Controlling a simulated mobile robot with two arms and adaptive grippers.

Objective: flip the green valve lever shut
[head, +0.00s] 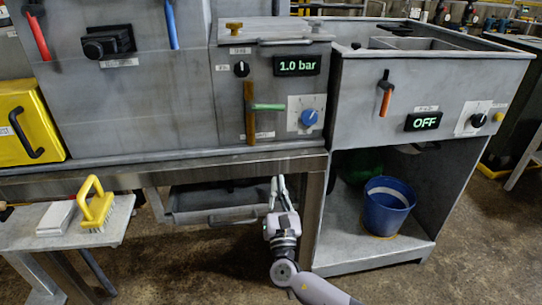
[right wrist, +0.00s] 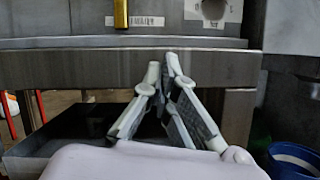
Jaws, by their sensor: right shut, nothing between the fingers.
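The green valve lever (head: 268,107) sticks out sideways to the right from a vertical brass pipe (head: 250,125) on the grey front panel, below the 1.0 bar display. In the right wrist view only the lower end of the brass pipe (right wrist: 121,14) shows; the lever is out of that view. My right gripper (head: 278,180) points up in front of the frame below the panel, lower than the lever and apart from it. In the right wrist view its fingertips (right wrist: 163,66) come together and hold nothing. My left gripper is not in view.
A blue dial (head: 310,117) sits right of the lever, and a black knob (head: 242,69) above it. The steel frame's edge (head: 230,160) runs below the panel. A blue bucket (head: 388,205) stands on the lower shelf at right. A yellow brush (head: 96,205) lies on a bench at left.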

